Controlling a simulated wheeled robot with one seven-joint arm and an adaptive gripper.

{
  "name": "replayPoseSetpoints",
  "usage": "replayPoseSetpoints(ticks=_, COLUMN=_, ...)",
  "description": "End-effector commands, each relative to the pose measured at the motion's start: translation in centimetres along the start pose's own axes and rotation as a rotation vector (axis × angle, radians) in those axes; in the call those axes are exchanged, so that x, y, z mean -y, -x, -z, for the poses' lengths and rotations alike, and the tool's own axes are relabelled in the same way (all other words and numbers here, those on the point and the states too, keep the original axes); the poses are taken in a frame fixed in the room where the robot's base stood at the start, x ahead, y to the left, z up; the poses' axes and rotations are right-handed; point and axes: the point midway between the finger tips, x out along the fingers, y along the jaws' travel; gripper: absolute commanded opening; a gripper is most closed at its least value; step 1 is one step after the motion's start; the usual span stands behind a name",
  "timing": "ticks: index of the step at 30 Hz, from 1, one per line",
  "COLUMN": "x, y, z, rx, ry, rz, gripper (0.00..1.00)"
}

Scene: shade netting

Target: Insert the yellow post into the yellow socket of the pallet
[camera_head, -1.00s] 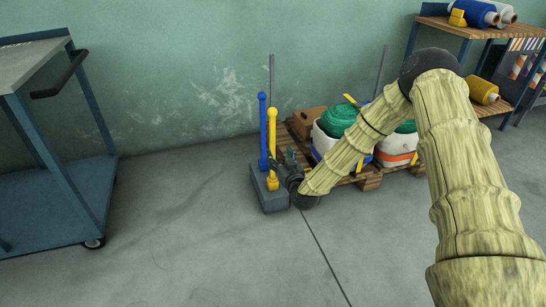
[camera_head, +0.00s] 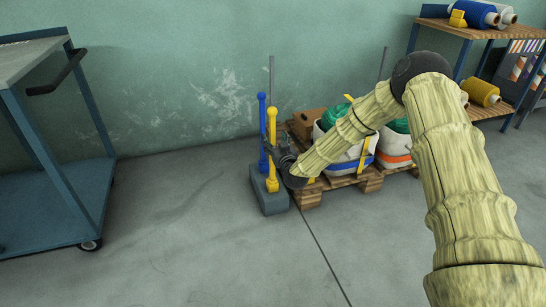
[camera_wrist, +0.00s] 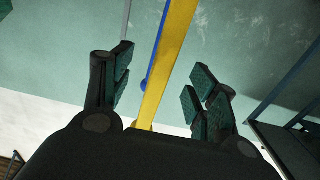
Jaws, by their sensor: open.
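The yellow post (camera_head: 272,125) stands upright in a grey block (camera_head: 268,204) on the floor, beside a blue post (camera_head: 262,120). My gripper (camera_head: 275,148) is at the yellow post, below its middle. In the wrist view, my gripper (camera_wrist: 160,85) is open, with the yellow post (camera_wrist: 168,60) between its spread fingers and a visible gap on each side. The wooden pallet (camera_head: 341,184) is to the right of the block. A small yellow piece (camera_head: 310,180) shows at its left edge; I cannot tell if it is the yellow socket.
White bags with green contents (camera_head: 394,150) and a brown box (camera_head: 308,121) sit on the pallet. Thin grey poles (camera_head: 271,75) rise behind. A blue cart (camera_head: 75,205) stands left, a shelf with rolls (camera_head: 470,30) right. The floor left of the block is clear.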

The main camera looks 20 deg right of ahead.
Motion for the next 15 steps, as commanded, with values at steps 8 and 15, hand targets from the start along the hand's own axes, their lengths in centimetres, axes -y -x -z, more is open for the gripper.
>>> replayPoseSetpoints(ticks=8, x=0.05, y=-0.95, z=-0.02, rx=0.0, ry=0.001, rz=0.001, gripper=0.59)
replayPoseSetpoints(ticks=15, x=0.04, y=-0.96, z=-0.01, rx=0.0, ry=0.0, rz=0.001, gripper=0.59)
